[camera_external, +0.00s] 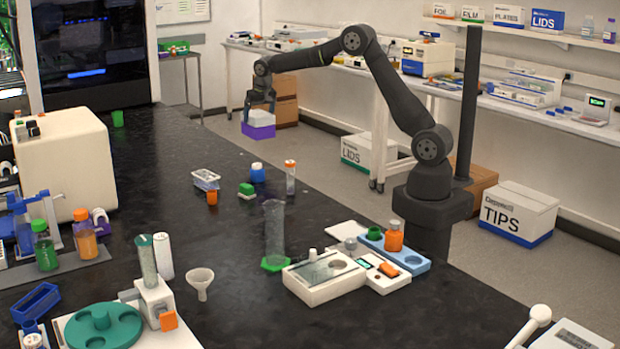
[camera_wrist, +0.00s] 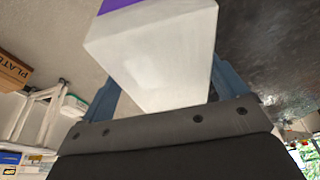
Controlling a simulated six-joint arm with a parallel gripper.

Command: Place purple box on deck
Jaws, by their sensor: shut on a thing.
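The purple box (camera_external: 258,131) is purple on its lower part and white on top. My gripper (camera_external: 261,103) is shut on it and holds it in the air beyond the right edge of the black bench, above the floor side. In the wrist view the white part of the box (camera_wrist: 155,60) fills the upper middle between the two blue-grey fingers, with a purple strip at its top edge. The black bench top, which may be the deck (camera_external: 190,150), lies to the left of the box. It also shows in the wrist view (camera_wrist: 275,50) at upper right.
Cardboard boxes (camera_external: 285,95) stand behind the held box. The far bench surface is mostly clear, with a green cup (camera_external: 118,118).

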